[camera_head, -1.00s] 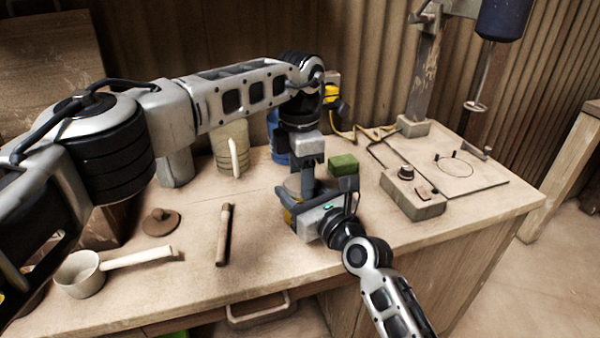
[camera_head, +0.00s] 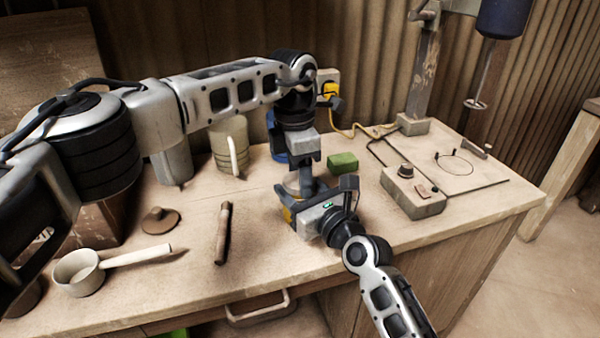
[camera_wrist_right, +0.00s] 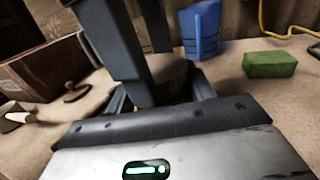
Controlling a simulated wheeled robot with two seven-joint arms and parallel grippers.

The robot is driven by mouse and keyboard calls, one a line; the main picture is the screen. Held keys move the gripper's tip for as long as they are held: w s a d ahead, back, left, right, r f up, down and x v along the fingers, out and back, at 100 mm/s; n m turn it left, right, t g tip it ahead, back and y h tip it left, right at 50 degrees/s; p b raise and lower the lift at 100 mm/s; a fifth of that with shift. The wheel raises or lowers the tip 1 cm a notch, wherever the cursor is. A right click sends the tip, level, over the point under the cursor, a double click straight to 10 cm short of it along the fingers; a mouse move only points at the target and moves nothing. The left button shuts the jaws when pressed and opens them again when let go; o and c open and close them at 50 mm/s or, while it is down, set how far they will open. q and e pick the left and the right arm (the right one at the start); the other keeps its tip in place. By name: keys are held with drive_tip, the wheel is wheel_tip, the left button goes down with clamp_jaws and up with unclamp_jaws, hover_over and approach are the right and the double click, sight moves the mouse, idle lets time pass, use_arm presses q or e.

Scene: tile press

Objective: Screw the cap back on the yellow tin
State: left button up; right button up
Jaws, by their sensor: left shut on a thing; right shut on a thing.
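The yellow tin (camera_head: 288,214) stands near the front of the bench, mostly covered by my grippers. Its pale round top (camera_head: 291,183) shows beside the left fingers, and also in the right wrist view (camera_wrist_right: 172,70). My right gripper (camera_head: 294,205) comes in from the front right, low at the bench, and is shut on the tin. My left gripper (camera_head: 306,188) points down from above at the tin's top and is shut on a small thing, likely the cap. The cap is hidden by the fingers, so I cannot tell how it sits.
A wooden stick (camera_head: 223,232), a brown knobbed lid (camera_head: 160,220) and a ladle (camera_head: 80,272) lie to the left.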

use_arm(q)
drive_tip(key=shift+r, duration=0.25)
idle(0.6)
drive_tip(key=shift+s+a+f, duration=0.1)
drive_tip(key=shift+a+f, duration=0.05)
drive_tip(key=shift+f, duration=0.7)
drive_tip(key=shift+c, duration=0.6)
use_arm(e)
drive_tip(key=shift+r, duration=0.1)
use_arm(q)
drive_tip(key=shift+f, duration=0.1)
use_arm(e)
drive_tip(key=shift+s+a, duration=0.1)
use_arm(q)
drive_tip(key=o, duration=1.1)
drive_tip(key=shift+r, duration=0.3)
